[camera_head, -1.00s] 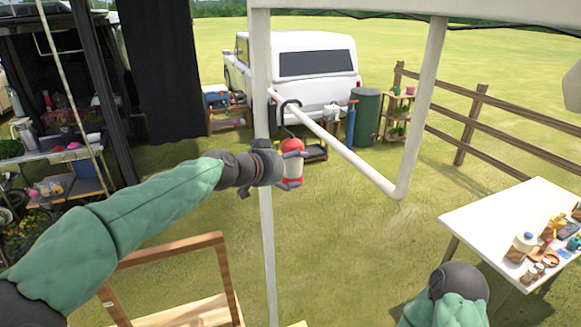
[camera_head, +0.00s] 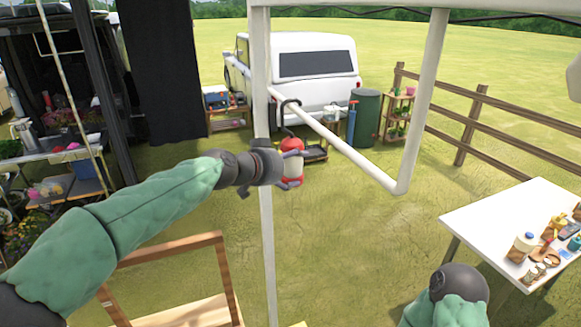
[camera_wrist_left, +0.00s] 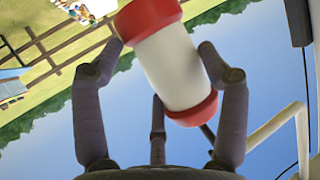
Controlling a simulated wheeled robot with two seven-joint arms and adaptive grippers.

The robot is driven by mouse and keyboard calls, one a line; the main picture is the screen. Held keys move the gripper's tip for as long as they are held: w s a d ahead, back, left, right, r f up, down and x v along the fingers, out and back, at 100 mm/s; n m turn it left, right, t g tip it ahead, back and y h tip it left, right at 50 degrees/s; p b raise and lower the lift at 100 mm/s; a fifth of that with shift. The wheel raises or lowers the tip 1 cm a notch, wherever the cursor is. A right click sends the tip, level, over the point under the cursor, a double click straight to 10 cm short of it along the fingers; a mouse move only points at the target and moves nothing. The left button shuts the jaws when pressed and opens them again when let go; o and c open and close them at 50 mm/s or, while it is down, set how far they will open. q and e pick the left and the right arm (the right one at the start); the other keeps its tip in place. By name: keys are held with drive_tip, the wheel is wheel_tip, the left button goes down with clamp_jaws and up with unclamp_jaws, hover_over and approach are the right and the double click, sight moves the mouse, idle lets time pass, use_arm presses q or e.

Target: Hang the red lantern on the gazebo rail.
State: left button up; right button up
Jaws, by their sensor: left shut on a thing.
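The red lantern (camera_head: 293,168) has red ends, a white middle and a dark curved hook (camera_head: 289,103) on top. My left gripper (camera_head: 288,170) is shut around its body, and it hangs upright in the head view. In the left wrist view the lantern (camera_wrist_left: 168,68) sits between the fingers. The white gazebo rail (camera_head: 345,152) slants from the post down to the right. The hook overlaps the rail's upper left end in the head view. I cannot tell whether it rests on the rail or is apart from it. My right gripper is out of view.
A white gazebo post (camera_head: 264,210) stands right beside my left gripper. A white table (camera_head: 480,222) with small items is at the right, and a wooden frame (camera_head: 170,248) at the lower left. A white vehicle (camera_head: 312,65) and a wooden fence (camera_head: 480,120) are behind. Grass below the rail is open.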

use_arm(q)
drive_tip(key=shift+f, duration=0.1)
drive_tip(key=o, duration=1.4)
drive_tip(key=shift+c, duration=0.5)
